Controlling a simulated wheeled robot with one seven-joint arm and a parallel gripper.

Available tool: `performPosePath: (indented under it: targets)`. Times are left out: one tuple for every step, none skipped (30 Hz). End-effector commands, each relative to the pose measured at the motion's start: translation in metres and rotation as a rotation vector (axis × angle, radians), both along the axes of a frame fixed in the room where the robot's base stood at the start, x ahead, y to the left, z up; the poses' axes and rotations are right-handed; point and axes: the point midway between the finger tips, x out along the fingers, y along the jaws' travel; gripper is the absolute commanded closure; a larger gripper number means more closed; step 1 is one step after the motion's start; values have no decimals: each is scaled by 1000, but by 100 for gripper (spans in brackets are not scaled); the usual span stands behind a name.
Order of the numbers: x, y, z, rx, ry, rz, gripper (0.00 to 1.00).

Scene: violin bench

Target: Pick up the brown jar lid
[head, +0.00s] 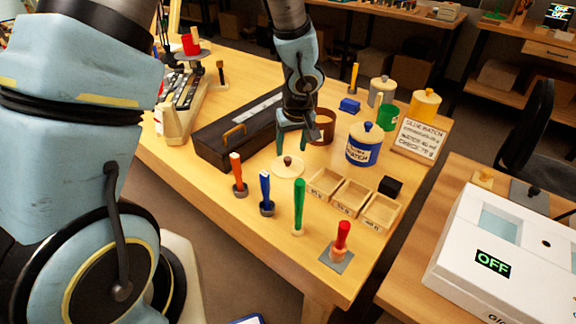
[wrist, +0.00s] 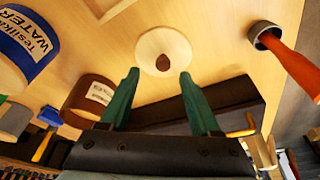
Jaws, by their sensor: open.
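The brown jar's lid is a pale round disc (head: 284,171) with a small dark brown knob, lying flat on the bench in front of the dark case. In the wrist view the lid (wrist: 178,42) is at the top middle, its knob just beyond the fingertips. My gripper (head: 293,148) is above and slightly behind the lid, pointing down, with its green fingers apart and nothing between them. The fingers also show in the wrist view (wrist: 159,74). The open brown jar (head: 326,130) stands behind the lid to the right; it also shows in the wrist view (wrist: 88,100).
A blue-labelled jar (head: 363,149) stands right of the lid. The long dark case (head: 230,134) lies behind left. Orange (head: 237,172), blue (head: 265,187) and green (head: 299,203) handled tools stand upright in front. Small open wooden trays (head: 351,197) are at front right.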

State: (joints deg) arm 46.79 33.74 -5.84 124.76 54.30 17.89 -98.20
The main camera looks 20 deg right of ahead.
Motion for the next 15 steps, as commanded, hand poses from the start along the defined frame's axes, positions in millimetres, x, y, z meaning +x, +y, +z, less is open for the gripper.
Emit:
performPosePath:
  targets:
    - [1,1,-5,4,3,-2,36]
    - [2,2,-9,5,3,-2,36]
    - [4,3,-14,5,4,-2,36]
    - [6,3,-18,5,3,-2,36]
    - [8,4,-22,6,4,-3,36]
    - [9,4,-29,5,4,-3,36]
    - [10,3,-33,4,3,-2,36]
    - [11,3,-36,5,3,-3,36]
    - [12,3,-40,4,2,-1,36]
    - [13,3,-41,3,2,-3,36]
    - [13,3,-43,3,2,-2,36]
    - [14,3,-44,1,2,-1,36]
    - [14,3,-44,1,2,-1,36]
    - [14,3,-45,1,1,-1,36]
    - [14,3,-44,1,1,-1,36]
